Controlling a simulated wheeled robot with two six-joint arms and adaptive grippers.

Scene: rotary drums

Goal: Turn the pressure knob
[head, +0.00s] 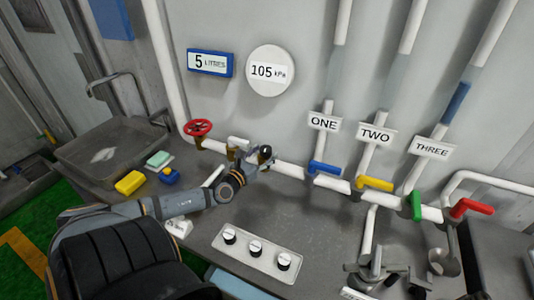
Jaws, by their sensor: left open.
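The round white dial (270,71) on the wall reads 105 kPa. A red handwheel (198,128) is on the white pipe at the left. A white panel on the counter carries three dark knobs with white tops: left (229,236), middle (255,246) and right (284,260). No label naming a pressure knob is readable. My left gripper (262,158) is open, close to the pipe below the dial and right of the handwheel. A small dark round part shows at its tips; I cannot tell whether they touch it. My right gripper is not in view.
Blue (324,168), yellow (375,184), green (416,205) and red (472,208) valve handles line the pipe to the right. A sink (110,150) and a yellow sponge (130,183) are at the left. Metal fittings crowd the lower right.

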